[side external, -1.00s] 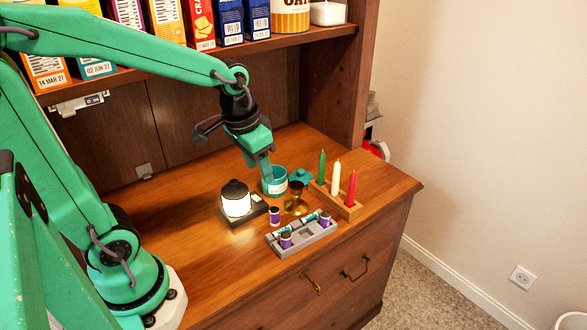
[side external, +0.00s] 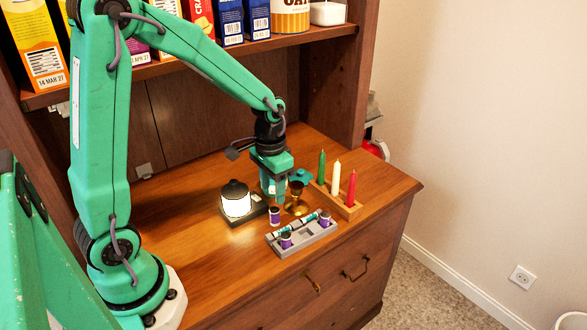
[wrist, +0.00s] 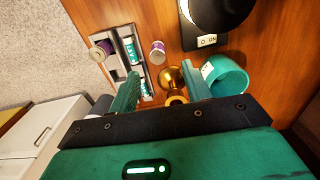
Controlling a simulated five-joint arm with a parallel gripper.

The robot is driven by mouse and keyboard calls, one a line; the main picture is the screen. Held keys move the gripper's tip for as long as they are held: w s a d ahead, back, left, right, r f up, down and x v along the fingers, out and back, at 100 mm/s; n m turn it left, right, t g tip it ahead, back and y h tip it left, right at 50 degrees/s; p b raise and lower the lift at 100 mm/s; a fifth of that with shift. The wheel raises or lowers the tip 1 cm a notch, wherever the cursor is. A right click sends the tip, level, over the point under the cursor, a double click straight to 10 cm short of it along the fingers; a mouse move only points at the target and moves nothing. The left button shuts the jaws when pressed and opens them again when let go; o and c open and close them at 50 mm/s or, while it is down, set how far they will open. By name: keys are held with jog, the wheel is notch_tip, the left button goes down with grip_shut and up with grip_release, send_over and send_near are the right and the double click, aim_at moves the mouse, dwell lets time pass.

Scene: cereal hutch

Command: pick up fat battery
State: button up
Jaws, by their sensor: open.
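Two more purple batteries stand in the grey tray (side external: 305,241), one at the near end (side external: 286,240) and one at the far end (side external: 325,218). In the wrist view, one (wrist: 101,50) shows in the tray (wrist: 125,73). My gripper (side external: 273,191) is open and empty, above the desk just behind the loose battery. In the wrist view its fingertips (wrist: 160,82) are apart, with the battery beyond the gap.
A brass goblet (side external: 296,203) stands close right of my gripper. A teal cup (wrist: 230,75) is beside the right finger. A lit lantern (side external: 236,202) stands left, a candle holder (side external: 347,208) right. Slim teal batteries (side external: 310,217) lie in the tray. Front-left desk is clear.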

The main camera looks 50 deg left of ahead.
aim_at(275, 209)
jog(key=shift+f, duration=1.1)
jog(key=shift+d+f, duration=0.2)
jog(key=shift+f, duration=2.4)
grip_shut()
